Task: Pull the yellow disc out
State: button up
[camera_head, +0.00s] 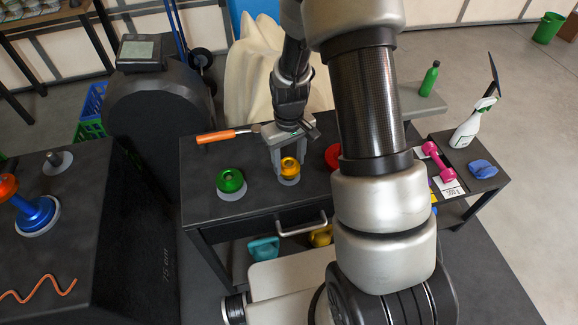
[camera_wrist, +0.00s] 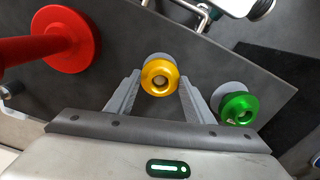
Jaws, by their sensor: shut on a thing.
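The yellow disc (camera_head: 289,165) is a small ring with a hole in its middle, over a pale round base (camera_head: 289,181) on the dark table. My gripper (camera_head: 290,169) points down at it with one finger on each side. In the wrist view the yellow disc (camera_wrist: 160,77) sits between the fingertips of my gripper (camera_wrist: 160,79), which is shut on it. A grey round edge of the base shows behind the disc. I cannot tell whether the disc is touching the base.
A green disc (camera_head: 230,180) on a pale base stands left of the yellow one. A red disc (camera_wrist: 65,40) with a red rod is on the other side, partly hidden by my arm in the head view. An orange-handled tool (camera_head: 216,136) lies behind. A drawer handle (camera_head: 302,226) juts from the table front.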

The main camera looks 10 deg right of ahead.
jog(key=shift+r+p, duration=0.4)
jog(key=shift+r, duration=0.3)
jog(key=shift+r+p, duration=0.95)
jog(key=shift+r, duration=0.6)
